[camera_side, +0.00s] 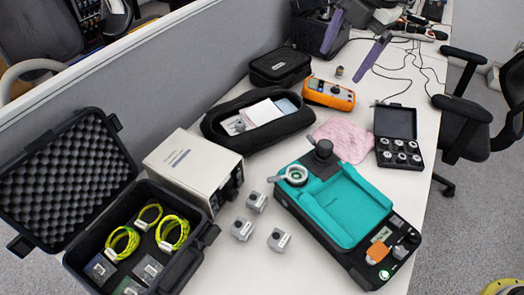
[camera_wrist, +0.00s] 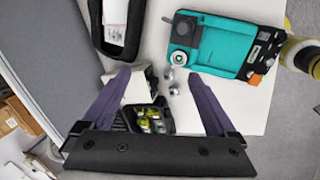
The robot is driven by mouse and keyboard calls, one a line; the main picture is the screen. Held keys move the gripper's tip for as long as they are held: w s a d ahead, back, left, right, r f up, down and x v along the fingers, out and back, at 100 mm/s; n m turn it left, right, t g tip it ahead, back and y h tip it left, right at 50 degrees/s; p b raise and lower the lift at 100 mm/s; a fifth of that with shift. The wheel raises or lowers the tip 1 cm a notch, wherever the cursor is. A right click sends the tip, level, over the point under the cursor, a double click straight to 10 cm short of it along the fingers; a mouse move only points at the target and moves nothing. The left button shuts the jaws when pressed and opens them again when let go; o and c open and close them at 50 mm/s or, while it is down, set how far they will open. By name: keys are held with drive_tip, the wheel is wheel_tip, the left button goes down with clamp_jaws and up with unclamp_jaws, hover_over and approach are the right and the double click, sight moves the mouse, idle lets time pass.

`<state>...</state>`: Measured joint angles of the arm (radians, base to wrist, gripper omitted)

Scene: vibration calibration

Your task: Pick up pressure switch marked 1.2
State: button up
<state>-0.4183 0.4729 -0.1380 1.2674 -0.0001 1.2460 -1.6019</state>
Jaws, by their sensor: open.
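Three small grey block-shaped parts with pale labels stand on the white table: one at the back (camera_side: 256,201), one at the left (camera_side: 242,228) and one at the front (camera_side: 279,240). They look like the switches, but their markings are too small to read, so I cannot tell which is 1.2. Small grey blocks (camera_wrist: 174,90) also show in the wrist view between my finger lines. My gripper (camera_side: 343,66) is open and empty, high at the far end of the table, well away from the blocks. Its two purple fingers are spread wide in the wrist view (camera_wrist: 157,75).
A teal-topped device (camera_side: 345,207) lies to the right. A black pouch (camera_side: 215,130), orange meter (camera_side: 328,94) and open black case (camera_side: 395,122) stand farther back.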

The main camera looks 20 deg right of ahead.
drive_tip(key=w+a+f+n+g, duration=0.1)
drive_tip(key=w+a+f+n, duration=0.1)
drive_tip(key=a+f, duration=0.55)
drive_tip(key=n+g+h, duration=0.1)
drive_tip(key=n+g, duration=0.1)
hover_over(256, 199)
drive_tip(key=f, duration=2.4)
drive_tip(key=shift+w+a+f, duration=0.1)
drive_tip(key=shift+w+a, duration=0.1)
drive_tip(key=shift+w, duration=0.1)
drive_tip(key=shift+s+d+f, duration=0.15)
drive_tip(key=shift+f, duration=1.35)
drive_tip(key=shift+s+d+f, duration=0.1)
drive_tip(key=shift+s+f, duration=0.05)
drive_tip(key=shift+f, duration=1.3)
clamp_jaws()
